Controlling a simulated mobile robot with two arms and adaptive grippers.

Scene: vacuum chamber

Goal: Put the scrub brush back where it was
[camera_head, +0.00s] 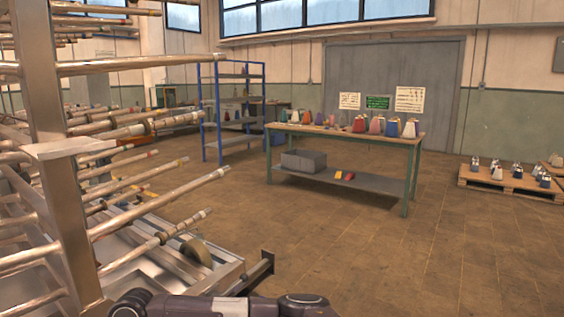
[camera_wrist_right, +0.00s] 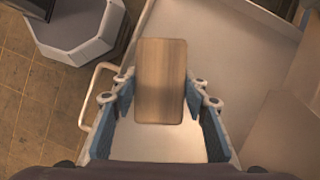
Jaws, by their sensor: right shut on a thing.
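The scrub brush (camera_wrist_right: 161,75) shows in the right wrist view as a flat wooden block with rounded corners. Its bristles are hidden from this side. My right gripper (camera_wrist_right: 163,97) is shut on it, with a blue-padded finger at each long side. The brush is over a pale, smooth surface (camera_wrist_right: 215,40) with a raised edge; the gap between them cannot be judged. The brush is not seen in the head view. My left gripper is not in view.
A metal rack with several long rods (camera_head: 150,65) fills the left of the head view. A green-legged workbench (camera_head: 345,131) with coloured cones stands further back. A pallet (camera_head: 507,184) is at the right. The brown floor (camera_head: 400,260) between is clear.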

